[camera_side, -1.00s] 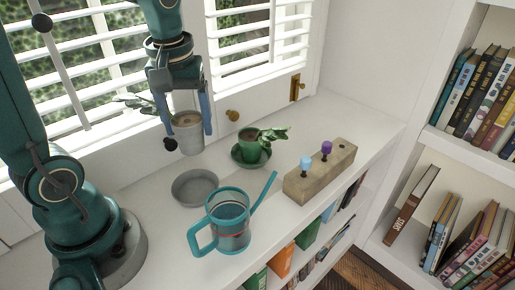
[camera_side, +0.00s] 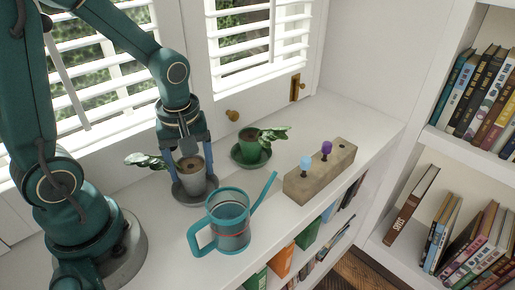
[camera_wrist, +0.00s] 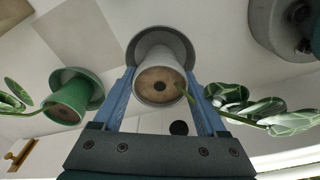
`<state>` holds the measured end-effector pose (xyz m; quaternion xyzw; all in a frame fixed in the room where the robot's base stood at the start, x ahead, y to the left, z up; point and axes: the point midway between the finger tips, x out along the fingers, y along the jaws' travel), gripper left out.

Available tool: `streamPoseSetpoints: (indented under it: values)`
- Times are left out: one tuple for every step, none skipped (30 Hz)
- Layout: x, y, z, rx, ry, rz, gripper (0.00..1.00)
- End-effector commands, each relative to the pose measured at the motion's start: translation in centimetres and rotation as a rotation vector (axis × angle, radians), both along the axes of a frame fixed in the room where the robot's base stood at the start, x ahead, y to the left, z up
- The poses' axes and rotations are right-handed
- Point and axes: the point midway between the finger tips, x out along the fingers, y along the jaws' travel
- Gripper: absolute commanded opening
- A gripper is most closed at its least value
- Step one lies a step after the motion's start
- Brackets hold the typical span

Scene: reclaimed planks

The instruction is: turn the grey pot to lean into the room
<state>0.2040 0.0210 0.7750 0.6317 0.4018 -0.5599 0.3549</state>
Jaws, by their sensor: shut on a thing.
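The grey pot (camera_side: 193,178) is upright, over or in the grey saucer (camera_side: 194,203); I cannot tell whether its base touches. Its plant (camera_side: 147,160) leans out to the left in the side view, along the window side. My gripper (camera_side: 191,184) comes from above with one finger on each side of the pot, shut on it. In the wrist view the grey pot (camera_wrist: 160,82) sits between the blue fingers, soil facing the camera, with the leaves (camera_wrist: 262,112) reaching right. The grey saucer (camera_wrist: 160,37) shows behind it there.
A green pot (camera_side: 249,141) with its own plant stands on a green saucer to the right. A teal watering can (camera_side: 229,222) stands close in front of the grey saucer. A wooden block (camera_side: 321,174) with blue and purple pegs lies further right. Window blinds rise behind.

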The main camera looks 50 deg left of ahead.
Motion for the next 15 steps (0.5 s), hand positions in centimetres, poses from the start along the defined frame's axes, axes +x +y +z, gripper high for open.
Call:
streamPoseSetpoints:
  values:
    - [0.00,0.00,-0.15,0.000,0.000,0.000,0.00]
    - [0.00,0.00,-0.22,0.000,0.000,0.000,0.00]
    - [0.00,0.00,-0.29,0.000,0.000,0.000,0.00]
    - [-0.01,-0.01,-0.32,0.000,0.000,0.000,0.00]
    - [0.01,-0.01,-0.35,0.000,0.000,0.000,0.00]
    - [0.01,-0.01,-0.37,0.000,-0.001,0.000,0.00]
    - [0.02,0.00,-0.37,0.000,-0.001,0.000,0.00]
    - [0.02,0.00,-0.37,0.000,-0.001,0.000,0.00]
    - [0.02,0.00,-0.37,0.000,-0.001,0.000,0.00]
    - [0.02,0.00,-0.37,0.000,-0.001,0.000,0.00]
    - [0.02,0.00,-0.36,0.000,-0.001,0.000,0.00]
    - [0.02,0.00,-0.36,0.000,-0.001,0.000,0.00]
    - [0.02,0.00,-0.36,0.000,-0.001,0.000,0.86]
    - [0.02,0.00,-0.36,0.000,-0.001,0.000,0.97]
    - [0.02,0.00,-0.36,0.000,-0.001,0.000,1.00]
